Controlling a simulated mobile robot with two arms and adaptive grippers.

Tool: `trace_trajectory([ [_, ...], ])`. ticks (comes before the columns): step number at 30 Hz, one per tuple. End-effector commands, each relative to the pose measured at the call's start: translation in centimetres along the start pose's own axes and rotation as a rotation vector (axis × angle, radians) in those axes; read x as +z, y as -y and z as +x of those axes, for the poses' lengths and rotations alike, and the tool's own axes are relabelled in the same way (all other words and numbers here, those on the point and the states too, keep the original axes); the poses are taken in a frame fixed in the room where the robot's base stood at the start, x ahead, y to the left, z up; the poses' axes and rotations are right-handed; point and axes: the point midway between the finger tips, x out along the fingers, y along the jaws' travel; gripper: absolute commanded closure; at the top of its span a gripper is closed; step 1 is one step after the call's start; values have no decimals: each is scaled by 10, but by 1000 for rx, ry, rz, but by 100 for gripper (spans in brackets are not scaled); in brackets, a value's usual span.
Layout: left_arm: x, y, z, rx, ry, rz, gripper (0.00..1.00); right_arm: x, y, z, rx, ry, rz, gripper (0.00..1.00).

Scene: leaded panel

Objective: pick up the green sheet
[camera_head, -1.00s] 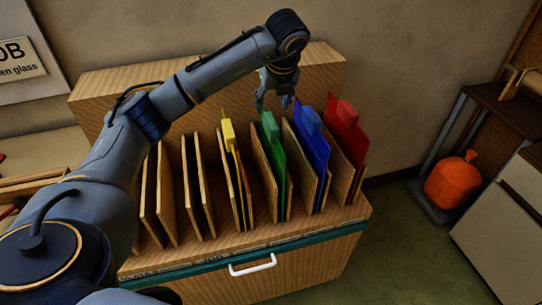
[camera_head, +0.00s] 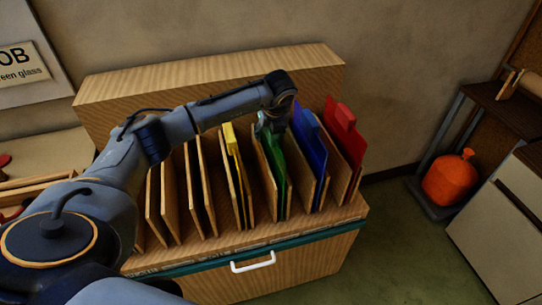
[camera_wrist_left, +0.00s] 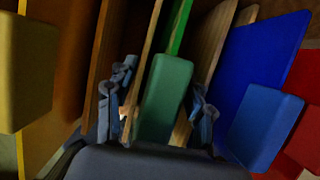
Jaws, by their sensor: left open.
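The green sheet (camera_head: 276,172) stands upright in a slot of the wooden rack, between wooden dividers. Its block-like green tab (camera_wrist_left: 165,98) shows in the left wrist view, between the two open fingers of my left gripper (camera_wrist_left: 160,105). In the head view my left gripper (camera_head: 270,125) is over the top of the green sheet and hides its tab. I cannot tell whether the fingers touch the tab. My right gripper is not in view.
The wooden rack (camera_head: 208,75) also holds a yellow sheet (camera_head: 233,160) to the left, and a blue sheet (camera_head: 309,150) and red sheet (camera_head: 344,140) to the right. Wooden dividers stand close beside the gripper. An orange bag-like object (camera_head: 449,180) is at the right.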

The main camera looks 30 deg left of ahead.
Motion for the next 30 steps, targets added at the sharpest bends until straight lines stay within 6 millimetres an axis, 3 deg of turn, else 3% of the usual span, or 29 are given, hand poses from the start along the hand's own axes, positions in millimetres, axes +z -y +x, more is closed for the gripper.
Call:
trace_trajectory([
  [4, 0, 0, 0, 0, 0, 1, 47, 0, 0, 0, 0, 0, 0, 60],
  [5, 0, 0, 0, 0, 0, 1, 51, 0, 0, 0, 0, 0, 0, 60],
  [12, 0, 0, 0, 0, -1, 1, 100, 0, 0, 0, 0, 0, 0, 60],
  [23, 3, 1, -4, -5, 4, -2, 100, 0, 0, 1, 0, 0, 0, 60],
  [30, 13, 2, -29, -10, 6, -3, 100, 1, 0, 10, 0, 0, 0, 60],
])
